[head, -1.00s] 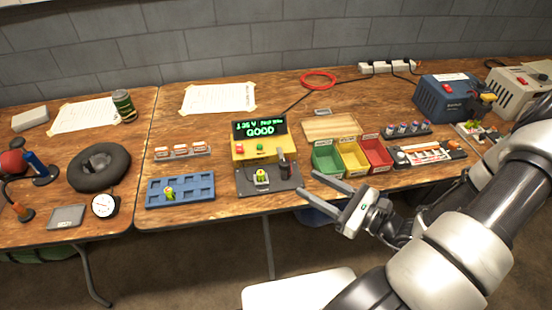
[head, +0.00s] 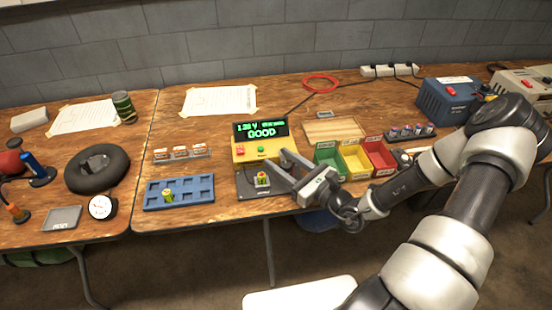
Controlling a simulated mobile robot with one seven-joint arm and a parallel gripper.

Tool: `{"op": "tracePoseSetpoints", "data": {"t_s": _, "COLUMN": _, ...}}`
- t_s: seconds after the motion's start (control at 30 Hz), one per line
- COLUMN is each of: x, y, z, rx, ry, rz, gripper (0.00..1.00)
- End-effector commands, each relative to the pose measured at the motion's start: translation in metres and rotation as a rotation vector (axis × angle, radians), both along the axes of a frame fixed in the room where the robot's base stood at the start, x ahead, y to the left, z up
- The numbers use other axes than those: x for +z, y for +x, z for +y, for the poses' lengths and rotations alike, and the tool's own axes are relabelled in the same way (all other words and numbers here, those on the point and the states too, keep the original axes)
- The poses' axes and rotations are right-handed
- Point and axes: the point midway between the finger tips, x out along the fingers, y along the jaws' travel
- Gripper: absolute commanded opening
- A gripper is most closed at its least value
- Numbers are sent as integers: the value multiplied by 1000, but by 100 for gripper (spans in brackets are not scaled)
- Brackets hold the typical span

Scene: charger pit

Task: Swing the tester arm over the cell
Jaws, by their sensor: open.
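The yellow tester (head: 252,150) stands at the table's front middle, with its green display (head: 261,130) reading GOOD. A small green-topped cell (head: 262,180) stands in the holder on the tester's dark base plate (head: 247,188). My gripper (head: 277,160) is open, with its fingers reaching over the right side of the base plate, just right of the cell. The dark tester arm is hidden behind the fingers, so I cannot tell whether they touch it.
A blue tray (head: 190,204) with one cell (head: 168,196) lies left of the tester. Green (head: 325,158), yellow (head: 352,160) and red (head: 381,158) bins stand close on the right, near my gripper. A rack of orange-and-white items (head: 180,153) lies behind the tray.

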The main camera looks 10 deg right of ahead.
Motion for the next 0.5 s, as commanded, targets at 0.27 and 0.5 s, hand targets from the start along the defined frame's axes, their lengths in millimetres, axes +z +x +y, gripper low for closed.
{"op": "tracePoseSetpoints", "data": {"t_s": 0.27, "x": 0, "y": 19, "z": 13, "rx": 0, "ry": 0, "rz": 0, "gripper": 45}}
{"op": "tracePoseSetpoints", "data": {"t_s": 0.5, "x": 0, "y": 20, "z": 13, "rx": -1, "ry": 0, "rz": 0, "gripper": 45}}
